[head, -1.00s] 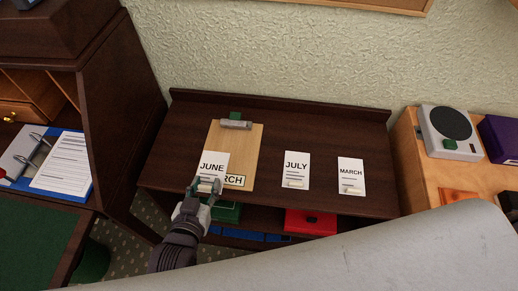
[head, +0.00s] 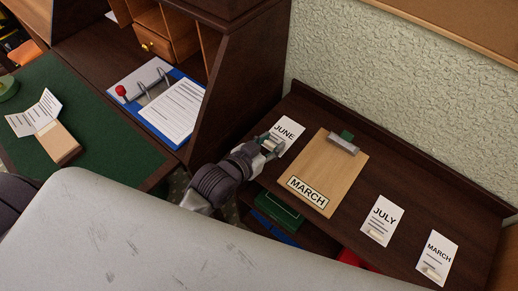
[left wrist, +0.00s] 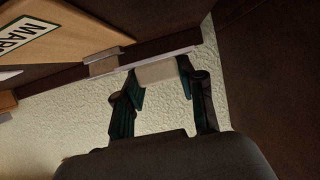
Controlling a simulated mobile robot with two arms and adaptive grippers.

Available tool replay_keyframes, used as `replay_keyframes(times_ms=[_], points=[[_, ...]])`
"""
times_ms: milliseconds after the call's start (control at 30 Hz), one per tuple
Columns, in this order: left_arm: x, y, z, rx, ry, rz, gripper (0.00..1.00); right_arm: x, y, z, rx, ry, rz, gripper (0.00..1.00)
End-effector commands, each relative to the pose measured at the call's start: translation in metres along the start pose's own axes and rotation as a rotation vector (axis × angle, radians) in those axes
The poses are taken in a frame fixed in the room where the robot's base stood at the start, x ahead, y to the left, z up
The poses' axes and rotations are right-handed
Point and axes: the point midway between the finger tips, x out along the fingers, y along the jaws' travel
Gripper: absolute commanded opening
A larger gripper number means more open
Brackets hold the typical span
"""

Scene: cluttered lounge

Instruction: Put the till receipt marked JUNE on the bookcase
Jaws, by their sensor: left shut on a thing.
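The till receipt marked JUNE (head: 286,128) is a white slip at the left end of the dark bookcase top (head: 395,180), left of the clipboard. My left gripper (head: 270,144) is shut on its lower end. In the left wrist view, the fingers of my left gripper (left wrist: 158,85) close on a small beige block at the receipt's thin white edge (left wrist: 178,53). I cannot tell whether the receipt touches the bookcase top. My right gripper is not in view.
A clipboard (head: 335,165) labelled MARCH lies beside the JUNE receipt. Receipts marked JULY (head: 383,215) and MARCH (head: 438,252) lie further right. The tall desk side (head: 245,95) stands close on the left. A ring binder (head: 163,100) lies on the desk.

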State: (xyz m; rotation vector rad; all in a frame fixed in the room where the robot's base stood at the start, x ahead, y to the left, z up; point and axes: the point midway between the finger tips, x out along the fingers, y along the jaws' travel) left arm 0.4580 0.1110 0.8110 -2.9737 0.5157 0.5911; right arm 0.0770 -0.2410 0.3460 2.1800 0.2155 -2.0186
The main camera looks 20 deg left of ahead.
Motion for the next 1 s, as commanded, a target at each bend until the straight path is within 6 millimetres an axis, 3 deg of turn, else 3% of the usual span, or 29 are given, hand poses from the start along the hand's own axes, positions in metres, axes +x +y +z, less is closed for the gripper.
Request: replay_keyframes(times_ms=[100, 267, 600, 1000], points=[[0.002, -0.023, 0.015, 0.004, -0.001, -0.001, 0.16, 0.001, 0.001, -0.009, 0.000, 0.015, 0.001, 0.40], [0.004, -0.038, 0.024, 0.001, 0.000, 0.000, 0.16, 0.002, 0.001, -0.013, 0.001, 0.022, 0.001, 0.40], [0.018, -0.039, 0.060, -0.001, 0.000, 0.001, 0.16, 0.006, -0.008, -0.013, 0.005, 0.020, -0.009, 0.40], [0.020, -0.039, 0.065, 0.000, 0.000, 0.001, 0.16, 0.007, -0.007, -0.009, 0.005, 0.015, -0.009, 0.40]])
